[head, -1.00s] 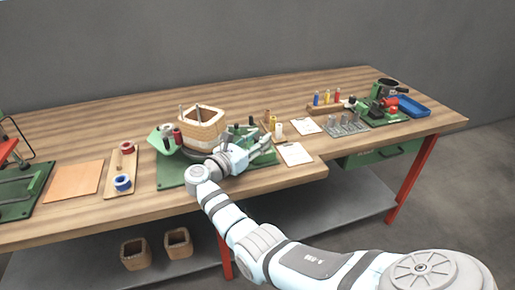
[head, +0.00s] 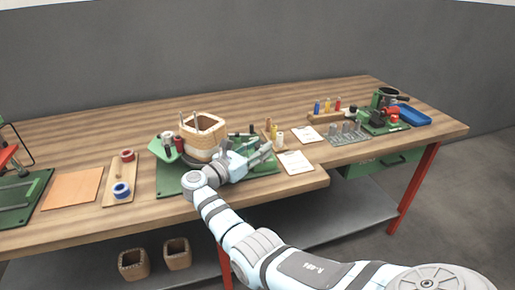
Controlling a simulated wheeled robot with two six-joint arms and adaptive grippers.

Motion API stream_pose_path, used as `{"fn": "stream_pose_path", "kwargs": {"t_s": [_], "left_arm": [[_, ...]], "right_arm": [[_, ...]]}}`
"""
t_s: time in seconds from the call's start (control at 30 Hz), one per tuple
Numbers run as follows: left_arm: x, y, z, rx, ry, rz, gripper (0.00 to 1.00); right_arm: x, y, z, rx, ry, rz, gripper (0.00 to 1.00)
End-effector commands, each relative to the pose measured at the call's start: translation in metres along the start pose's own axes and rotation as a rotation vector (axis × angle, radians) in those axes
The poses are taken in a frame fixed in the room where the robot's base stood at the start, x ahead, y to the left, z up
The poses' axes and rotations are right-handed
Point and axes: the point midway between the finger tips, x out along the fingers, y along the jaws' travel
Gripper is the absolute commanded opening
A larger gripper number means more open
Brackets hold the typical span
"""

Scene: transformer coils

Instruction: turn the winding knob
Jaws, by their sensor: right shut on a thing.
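The winding machine stands on a green base plate (head: 170,187) at the front of the bench. It carries a square wooden coil former (head: 203,138) with upright pins in its top. My right gripper (head: 263,153) reaches in from the lower right, just right of the former and low over the plate. It is shut on the winding knob, which is mostly hidden behind the fingers. My left gripper is not in view.
Left of the machine are a spool board (head: 118,177) and an orange sheet (head: 72,188). A white card (head: 295,162) lies close right of the gripper. A grey pin tray (head: 345,133) and a blue tray (head: 412,116) stand farther right. The back of the bench is mostly clear.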

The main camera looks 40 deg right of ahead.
Motion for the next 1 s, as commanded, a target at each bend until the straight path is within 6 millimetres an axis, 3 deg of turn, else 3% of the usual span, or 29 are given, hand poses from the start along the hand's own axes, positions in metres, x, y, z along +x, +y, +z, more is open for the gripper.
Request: {"fn": "stream_pose_path", "kwargs": {"t_s": [0.1, 0.13, 0.23, 0.63, 1.0], "left_arm": [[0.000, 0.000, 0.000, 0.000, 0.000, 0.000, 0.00], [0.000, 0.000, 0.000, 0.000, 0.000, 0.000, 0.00], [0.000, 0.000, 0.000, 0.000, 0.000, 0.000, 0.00], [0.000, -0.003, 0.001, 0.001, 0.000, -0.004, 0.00], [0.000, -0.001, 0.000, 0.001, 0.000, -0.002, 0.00]], "right_arm": [[0.000, 0.000, 0.000, 0.000, 0.001, 0.001, 0.05], [0.000, 0.000, 0.000, 0.000, 0.001, 0.001, 0.36], [0.000, 0.000, 0.000, 0.000, 0.000, 0.001, 0.52], [-0.009, 0.000, 0.000, 0.000, 0.000, 0.001, 0.53], [-0.101, 0.001, -0.001, -0.001, 0.003, 0.002, 0.53]]}}
